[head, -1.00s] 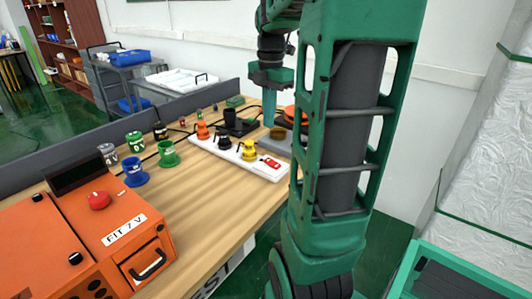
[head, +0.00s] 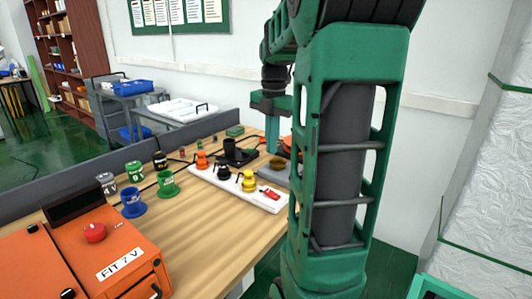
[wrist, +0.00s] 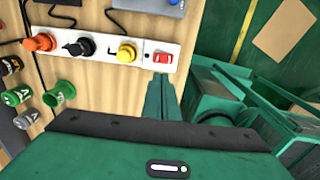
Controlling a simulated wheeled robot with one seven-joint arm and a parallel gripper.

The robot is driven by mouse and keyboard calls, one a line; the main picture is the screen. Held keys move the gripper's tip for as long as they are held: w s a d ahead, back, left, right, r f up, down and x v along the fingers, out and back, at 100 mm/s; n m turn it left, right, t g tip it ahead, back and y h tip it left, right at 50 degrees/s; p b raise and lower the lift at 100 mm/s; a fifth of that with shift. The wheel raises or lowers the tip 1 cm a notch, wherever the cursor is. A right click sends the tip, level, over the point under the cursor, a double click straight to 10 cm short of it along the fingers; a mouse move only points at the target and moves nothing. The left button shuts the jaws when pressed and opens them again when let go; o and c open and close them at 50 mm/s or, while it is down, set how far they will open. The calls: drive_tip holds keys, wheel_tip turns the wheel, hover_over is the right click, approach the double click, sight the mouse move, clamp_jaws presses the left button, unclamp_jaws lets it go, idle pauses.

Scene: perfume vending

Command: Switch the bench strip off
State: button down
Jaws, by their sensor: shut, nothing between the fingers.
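The bench strip is a white power strip (head: 208,178) lying on the wooden bench, and it also shows in the wrist view (wrist: 106,39). Orange (wrist: 40,43), black (wrist: 79,45) and yellow (wrist: 127,52) plugs sit in it in a row. A red rocker switch (head: 269,193) is at its near right end, also in the wrist view (wrist: 162,58). I cannot tell which way the rocker is tipped. My gripper (head: 272,146) points down, shut and empty. In the wrist view its fingertips (wrist: 163,82) lie just below the switch, apparently above the strip; contact is not visible.
An orange machine (head: 98,250) stands at the front left of the bench. Blue (head: 132,203) and green (head: 167,184) spools stand near the strip. A dark device (head: 236,153) lies behind it. The bench's right edge is close to the switch end.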

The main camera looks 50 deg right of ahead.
drive_tip(key=shift+s+r, duration=0.15)
drive_tip(key=shift+s, duration=0.15)
wheel_tip(320, 180, up, 14)
drive_tip(key=s, duration=0.2)
drive_tip(key=shift+s+d+f, duration=0.15)
drive_tip(key=shift+s+f, duration=0.05)
drive_tip(key=shift+s, duration=0.2)
drive_tip(key=shift+f, duration=0.1)
idle(0.6)
drive_tip(key=s+a+f+m, duration=0.4)
drive_tip(key=a+f+m, duration=0.1)
drive_tip(key=f+m, duration=0.3)
drive_tip(key=s+a+f+m, duration=0.4)
drive_tip(key=a+f+m, duration=0.1)
drive_tip(key=f+m, duration=0.3)
drive_tip(key=s+a+f+m, duration=0.4)
drive_tip(key=a+f+m, duration=0.2)
drive_tip(key=f+m, duration=0.2)
drive_tip(key=shift+s+f+m, duration=0.3)
drive_tip(key=shift+s+m, duration=0.05)
drive_tip(key=shift+m, duration=0.35)
drive_tip(key=shift+a, duration=0.1)
